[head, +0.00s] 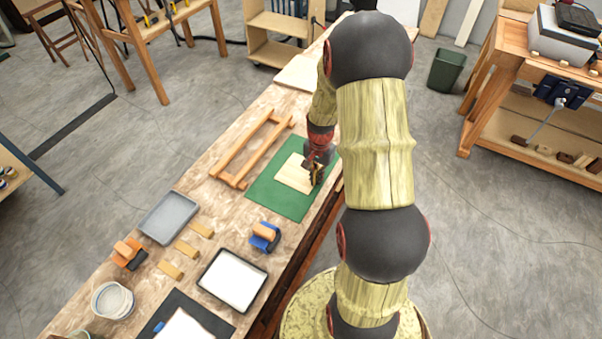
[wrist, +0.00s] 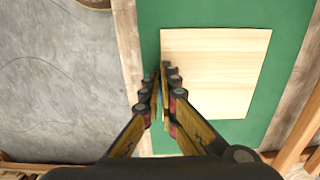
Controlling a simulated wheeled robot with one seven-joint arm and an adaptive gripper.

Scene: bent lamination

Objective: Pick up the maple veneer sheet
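The maple veneer sheet (wrist: 220,75) is a pale, square-cornered sheet with fine grain. It lies on a green mat (wrist: 203,10), and it also shows in the head view (head: 295,174) on the bench. My gripper (wrist: 165,72) is at the sheet's left edge in the wrist view, its two fingers nearly together with a narrow gap. A thin pale strip shows between the fingers; I cannot tell whether they grip the sheet's edge. The fingers hide the sheet's lower left corner. In the head view my gripper (head: 316,178) is over the sheet's right side.
A wooden frame (head: 232,180) lies left of the mat on the bench (head: 165,259). A blue-based tool (head: 265,237), a white tray (head: 233,279), a grey tray (head: 168,217) and small wood blocks (head: 187,249) lie nearer. The bench's right edge runs close beside the mat.

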